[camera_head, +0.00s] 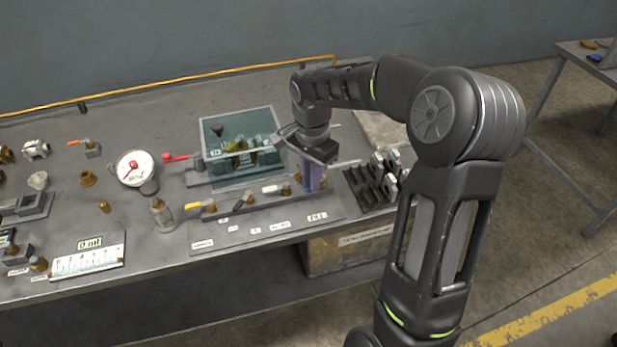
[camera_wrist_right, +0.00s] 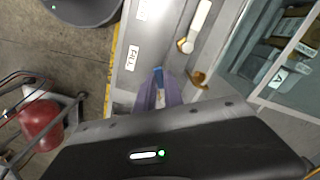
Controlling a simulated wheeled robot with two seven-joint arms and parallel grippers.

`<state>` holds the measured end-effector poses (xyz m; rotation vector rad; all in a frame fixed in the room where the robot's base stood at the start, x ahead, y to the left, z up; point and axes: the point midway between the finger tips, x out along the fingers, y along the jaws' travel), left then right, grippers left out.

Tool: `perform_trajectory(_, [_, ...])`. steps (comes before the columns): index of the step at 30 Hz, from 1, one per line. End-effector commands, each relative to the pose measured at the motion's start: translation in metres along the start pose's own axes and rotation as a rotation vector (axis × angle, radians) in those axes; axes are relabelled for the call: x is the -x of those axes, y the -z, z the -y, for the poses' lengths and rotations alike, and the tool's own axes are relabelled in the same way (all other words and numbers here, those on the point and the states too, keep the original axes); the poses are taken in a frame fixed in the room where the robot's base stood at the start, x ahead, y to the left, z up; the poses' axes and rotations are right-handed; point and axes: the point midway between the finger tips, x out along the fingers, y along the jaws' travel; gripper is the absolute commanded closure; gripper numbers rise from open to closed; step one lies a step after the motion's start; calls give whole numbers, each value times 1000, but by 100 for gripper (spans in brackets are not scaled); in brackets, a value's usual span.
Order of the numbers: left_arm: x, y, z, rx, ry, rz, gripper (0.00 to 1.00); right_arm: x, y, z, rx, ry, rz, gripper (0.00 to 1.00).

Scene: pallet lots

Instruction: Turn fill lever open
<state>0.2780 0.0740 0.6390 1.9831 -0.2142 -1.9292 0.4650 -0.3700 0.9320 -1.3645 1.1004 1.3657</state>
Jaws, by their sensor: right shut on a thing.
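My right gripper (camera_head: 313,186) reaches down at the right end of a row of small levers on the bench panel. Its purple fingers (camera_wrist_right: 160,92) are shut on what looks like the fill lever; a small blue tip (camera_wrist_right: 157,70) shows at them. A brass fitting (camera_wrist_right: 198,79) is beside the fingers, and a FILL label (camera_wrist_right: 132,57) lies near them on the panel. The gripper mostly hides the lever, so its angle cannot be told. To its left are a white lever (camera_head: 275,189), a black lever (camera_head: 243,201) and a yellow lever (camera_head: 200,206). My left gripper is not in view.
A clear-walled teal tank (camera_head: 212,128) stands behind the levers. A black rack (camera_head: 362,190) stands close to the right. A round gauge (camera_head: 135,167), a bottle (camera_head: 163,216) and a "0 ml" display (camera_head: 90,242) are at the left.

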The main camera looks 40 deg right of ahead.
Motion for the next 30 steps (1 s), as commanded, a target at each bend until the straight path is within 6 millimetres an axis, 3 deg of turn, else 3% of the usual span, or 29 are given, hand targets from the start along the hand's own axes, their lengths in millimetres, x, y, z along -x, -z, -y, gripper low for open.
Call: perform_trajectory(30, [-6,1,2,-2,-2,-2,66,2,16,-31,910,2,-4,100])
